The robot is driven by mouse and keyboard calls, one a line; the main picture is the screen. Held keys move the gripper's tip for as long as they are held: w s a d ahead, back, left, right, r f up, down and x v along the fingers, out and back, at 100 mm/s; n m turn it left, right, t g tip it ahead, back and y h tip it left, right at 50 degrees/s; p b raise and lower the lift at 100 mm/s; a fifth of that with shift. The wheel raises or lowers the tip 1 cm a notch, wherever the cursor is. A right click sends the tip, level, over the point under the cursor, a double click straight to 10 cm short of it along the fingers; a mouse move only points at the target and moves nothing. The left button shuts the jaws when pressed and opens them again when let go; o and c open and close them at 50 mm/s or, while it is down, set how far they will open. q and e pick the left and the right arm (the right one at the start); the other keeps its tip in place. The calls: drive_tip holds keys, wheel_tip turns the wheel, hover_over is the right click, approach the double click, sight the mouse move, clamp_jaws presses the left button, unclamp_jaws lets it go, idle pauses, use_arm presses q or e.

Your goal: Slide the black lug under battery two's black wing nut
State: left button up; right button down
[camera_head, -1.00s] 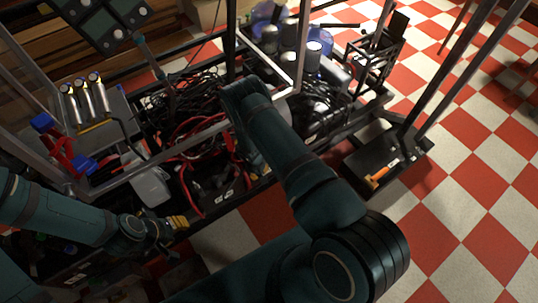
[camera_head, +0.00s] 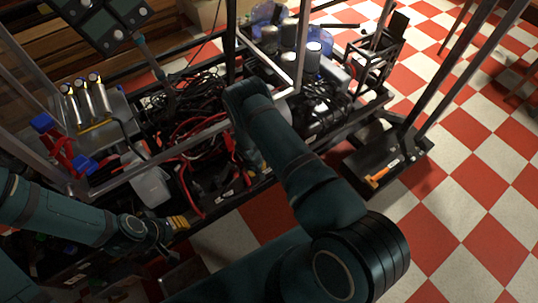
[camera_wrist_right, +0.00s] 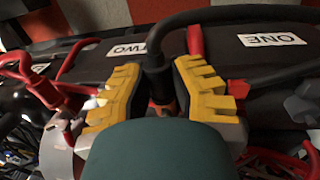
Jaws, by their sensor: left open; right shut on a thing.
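My right gripper (camera_wrist_right: 163,98) shows in the right wrist view with yellow stepped pads, shut on the end of a thick black cable (camera_wrist_right: 156,62). A coppery bit of the lug (camera_wrist_right: 168,106) shows between the pads; the rest is hidden by the fingers. Battery two (camera_wrist_right: 92,52), with a white TWO label, lies just beyond the left finger. I cannot make out its black wing nut, nor whether the lug touches anything. In the head view, my right arm hides its own gripper. My left gripper (camera_head: 178,222) is open and empty at the lower left, beside the frame.
Battery one (camera_wrist_right: 235,50), labelled ONE, stands right of battery two. Red cables (camera_wrist_right: 50,75) loop close on the left. In the head view, metal frame bars (camera_head: 165,157) cross above the wiring. A black tray (camera_head: 360,165) sits at the right; checkered floor lies beyond.

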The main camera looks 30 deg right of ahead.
drive_tip(key=shift+w, duration=0.6)
drive_tip(key=c, duration=0.9)
unclamp_jaws()
drive_tip(key=shift+o, duration=0.2)
wheel_tip(320, 180, up, 12)
drive_tip(key=a, duration=0.2)
